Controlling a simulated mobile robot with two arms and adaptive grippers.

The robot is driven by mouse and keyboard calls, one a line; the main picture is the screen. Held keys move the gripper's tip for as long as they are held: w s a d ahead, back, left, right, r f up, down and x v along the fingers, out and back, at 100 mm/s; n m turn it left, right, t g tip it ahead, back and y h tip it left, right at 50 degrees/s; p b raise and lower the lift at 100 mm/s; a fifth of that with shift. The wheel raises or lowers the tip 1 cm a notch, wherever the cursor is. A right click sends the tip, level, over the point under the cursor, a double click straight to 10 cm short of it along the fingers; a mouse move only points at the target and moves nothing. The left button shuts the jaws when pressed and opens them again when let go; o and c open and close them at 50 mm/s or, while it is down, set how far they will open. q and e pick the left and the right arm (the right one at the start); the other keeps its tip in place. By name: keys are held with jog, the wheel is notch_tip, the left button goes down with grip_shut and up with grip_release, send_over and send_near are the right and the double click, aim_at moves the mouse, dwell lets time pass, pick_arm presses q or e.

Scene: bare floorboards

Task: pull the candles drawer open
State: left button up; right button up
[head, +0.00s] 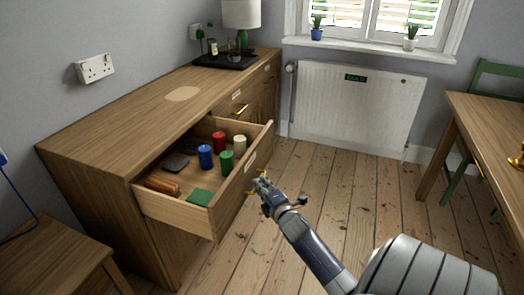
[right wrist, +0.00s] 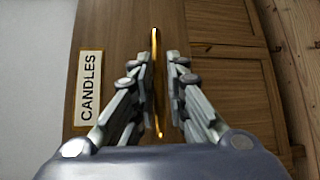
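The candles drawer (head: 190,215) is pulled well out of the wooden cabinet. Its label reading CANDLES (right wrist: 90,88) is beside the brass handle (right wrist: 156,85) in the right wrist view. My right gripper (head: 262,186) is at the drawer's front. Inside the drawer stand a blue candle (head: 205,156), a red candle (head: 219,141), a green candle (head: 226,162) and a cream candle (head: 239,146). My left gripper is not in view.
The cabinet top (head: 140,115) bears a lamp (head: 241,18) and a dark tray (head: 224,58). A wooden table (head: 490,120) and green chair (head: 460,165) stand at the right. A small wooden table (head: 45,265) is at lower left. Floorboards before the drawer are clear.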

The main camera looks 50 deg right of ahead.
jog(key=shift+o, duration=0.5)
jog(key=shift+s, duration=0.1)
jog(key=v, duration=1.1)
jog(key=shift+s+a, duration=0.15)
jog(key=shift+s, duration=0.2)
